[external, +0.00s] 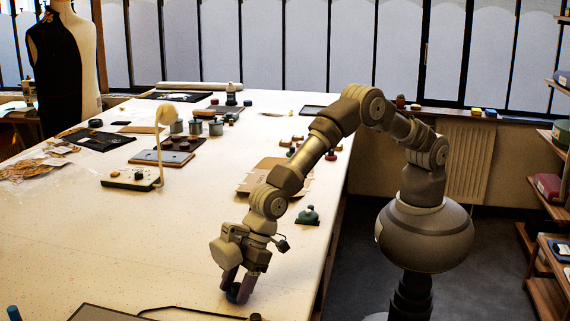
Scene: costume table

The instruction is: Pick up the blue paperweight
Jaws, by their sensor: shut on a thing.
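My gripper (238,291) is low over the near part of the white table (90,235), pointing down. It is shut on a small dark blue thing, which looks like the blue paperweight (233,293). The paperweight shows between the fingertips, at or very near the table top. The fingers hide part of it, and I cannot tell whether it still touches the table.
A green knobbed object (308,216) stands near the right table edge. A dark cable (185,309) and a dark flat panel (105,313) lie at the front. A lamp (160,150), tins (196,126) and a cardboard piece (262,175) are further back. The table left of my gripper is clear.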

